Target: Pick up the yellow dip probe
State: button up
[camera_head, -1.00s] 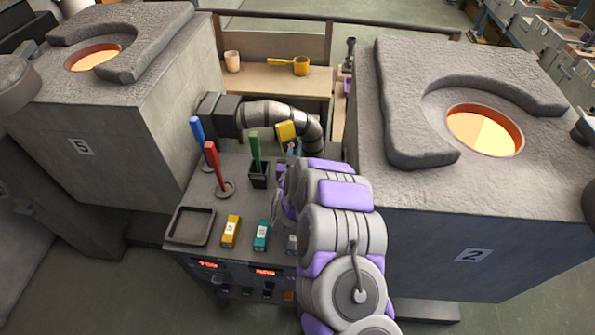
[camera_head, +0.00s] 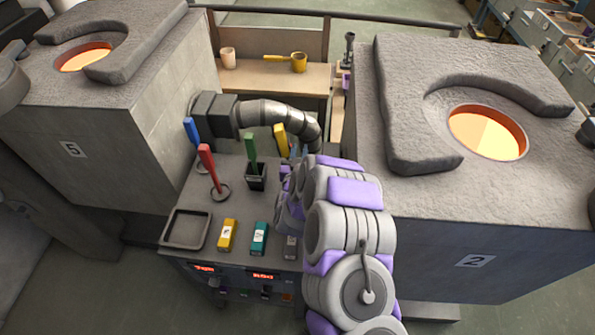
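The yellow dip probe (camera_head: 281,138) shows as a yellow handle, slightly tilted, at the back right of the bench (camera_head: 240,203). Its lower part is hidden behind my arm. My gripper (camera_head: 294,156) is just beside the handle's lower right, mostly covered by my grey and purple arm links. I cannot see whether its fingers are open or shut, or whether they touch the probe.
A green probe (camera_head: 251,148) stands in a black holder; red (camera_head: 208,165) and blue (camera_head: 191,130) probes stand left. A tray (camera_head: 167,229) and yellow (camera_head: 227,235), teal (camera_head: 259,238) and grey (camera_head: 290,247) blocks lie in front. A metal duct (camera_head: 270,113) runs behind. Furnaces flank the bench.

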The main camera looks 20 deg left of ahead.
jog(key=o, duration=0.8)
jog(key=shift+s+a, duration=0.25)
jog(key=shift+a, duration=0.05)
jog(key=shift+a+y, duration=0.2)
jog(key=shift+y, duration=0.1)
jog(key=shift+s, duration=0.15)
jog(key=shift+d+r+p+v, duration=0.1)
jog(key=shift+r+p+v, duration=0.1)
jog(key=shift+v, duration=2.6)
jog(key=shift+d+r+p+v, duration=0.1)
jog(key=shift+p+v, duration=0.15)
jog(key=shift+v, duration=2.55)
jog(key=shift+d+r+p+v, duration=0.1)
jog(key=shift+r+p+v, duration=0.1)
jog(key=shift+v, duration=2.65)
